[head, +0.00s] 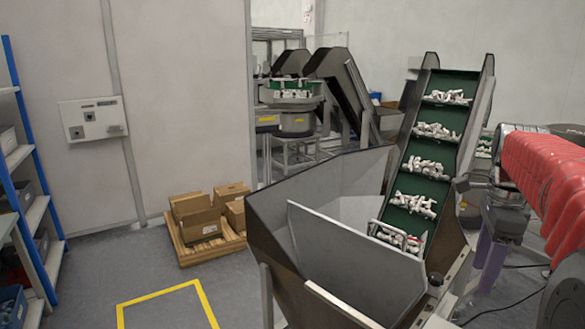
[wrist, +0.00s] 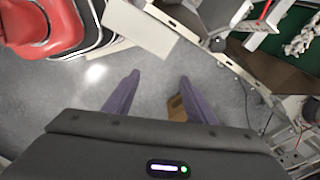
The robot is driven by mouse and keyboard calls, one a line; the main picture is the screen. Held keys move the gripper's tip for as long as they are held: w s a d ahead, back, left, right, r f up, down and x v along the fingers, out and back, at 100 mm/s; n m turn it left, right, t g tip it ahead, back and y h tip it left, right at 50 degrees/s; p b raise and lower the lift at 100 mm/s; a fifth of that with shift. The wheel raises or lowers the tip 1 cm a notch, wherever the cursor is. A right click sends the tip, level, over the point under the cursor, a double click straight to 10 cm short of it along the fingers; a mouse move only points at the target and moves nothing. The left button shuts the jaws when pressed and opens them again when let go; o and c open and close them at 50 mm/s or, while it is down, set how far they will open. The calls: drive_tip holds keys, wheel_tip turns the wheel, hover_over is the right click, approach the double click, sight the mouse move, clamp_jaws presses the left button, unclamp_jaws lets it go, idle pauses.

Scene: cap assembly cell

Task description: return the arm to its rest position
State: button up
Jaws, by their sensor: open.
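My gripper (head: 488,268) hangs at the right of the head view, pointing down beside the right side of the hopper and conveyor. Its purple fingers show below the wrist, partly overlapping each other. In the wrist view my gripper (wrist: 157,82) has its two purple fingers wide apart. Grey floor shows between them, and nothing is held. My red-covered arm (head: 548,175) reaches in from the right edge of the head view.
A dark metal hopper (head: 285,250) stands in front centre. A green inclined conveyor (head: 432,150) carrying white parts rises behind it, close to my gripper. Cardboard boxes (head: 196,215) sit on a pallet at left. A blue-framed shelf (head: 30,160) stands far left. Cables lie on the floor at right.

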wheel_tip(320, 180, down, 5)
drive_tip(key=a+n, duration=0.1)
drive_tip(key=n, duration=0.7)
drive_tip(key=s+a+f+n+t, duration=0.1)
drive_tip(key=s+a+n+t, duration=0.1)
drive_tip(key=s+a+n, duration=0.5)
drive_tip(key=s+a+f+n+t, duration=0.2)
drive_tip(key=s+a+n, duration=0.5)
drive_tip(key=a, duration=0.8)
drive_tip(key=shift+s+a+f+n+t, duration=0.15)
drive_tip(key=shift+s+f+n+t, duration=0.15)
drive_tip(key=shift+s+t, duration=0.8)
drive_tip(key=shift+s+g, duration=0.25)
drive_tip(key=shift+g, duration=0.05)
drive_tip(key=shift+c, duration=0.2)
